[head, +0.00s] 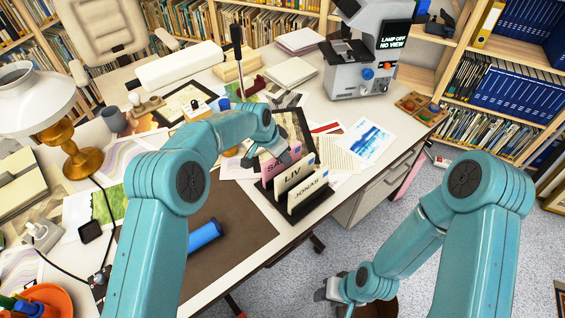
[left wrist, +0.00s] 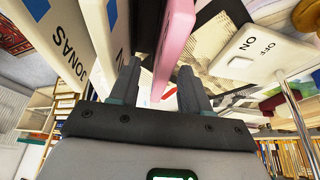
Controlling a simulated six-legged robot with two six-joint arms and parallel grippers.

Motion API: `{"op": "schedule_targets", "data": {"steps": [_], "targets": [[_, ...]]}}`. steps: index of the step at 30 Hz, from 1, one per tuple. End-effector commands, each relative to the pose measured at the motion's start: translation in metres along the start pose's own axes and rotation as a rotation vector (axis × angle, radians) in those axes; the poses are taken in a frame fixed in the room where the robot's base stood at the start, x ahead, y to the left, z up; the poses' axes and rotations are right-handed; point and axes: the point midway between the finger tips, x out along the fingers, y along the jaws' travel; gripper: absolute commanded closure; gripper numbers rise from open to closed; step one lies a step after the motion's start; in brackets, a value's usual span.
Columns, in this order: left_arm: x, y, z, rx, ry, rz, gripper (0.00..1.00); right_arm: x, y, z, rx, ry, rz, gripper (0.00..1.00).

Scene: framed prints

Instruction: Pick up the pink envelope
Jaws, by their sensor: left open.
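The pink envelope (head: 268,170) stands upright at the back of a dark letter rack (head: 310,207), behind the cream envelopes marked LIV (head: 298,174) and JONAS (head: 308,189). My left gripper (head: 282,155) is at its top edge and hides part of it. In the left wrist view, the pink envelope (left wrist: 176,40) reaches between the two open fingers of my left gripper (left wrist: 160,68), with a gap visible beside it. My right gripper (head: 327,290) hangs low over the floor, away from the rack; its opening is too small to tell.
A white table lamp (head: 32,95) and a blue roll (head: 203,236) are on the left of the desk. A grey viewer (head: 362,60) stands at the back right. Prints lie around the rack. The desk edge (head: 345,190) is right of the rack.

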Motion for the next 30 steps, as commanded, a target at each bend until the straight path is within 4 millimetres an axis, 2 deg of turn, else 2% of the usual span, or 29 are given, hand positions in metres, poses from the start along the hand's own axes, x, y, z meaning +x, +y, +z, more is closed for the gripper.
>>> {"op": "schedule_targets", "data": {"steps": [3, 7, 30], "targets": [[0.017, -0.001, 0.001, -0.001, -0.002, 0.001, 0.53, -0.006, -0.002, 0.0, 0.0, 0.001, 0.0, 0.57], [0.026, -0.002, 0.0, -0.001, 0.0, 0.0, 0.53, -0.007, -0.003, 0.0, 0.0, 0.001, 0.0, 0.57], [0.029, -0.001, 0.001, -0.001, 0.0, 0.0, 0.53, 0.001, 0.0, 0.0, 0.0, 0.0, 0.0, 0.57]]}}
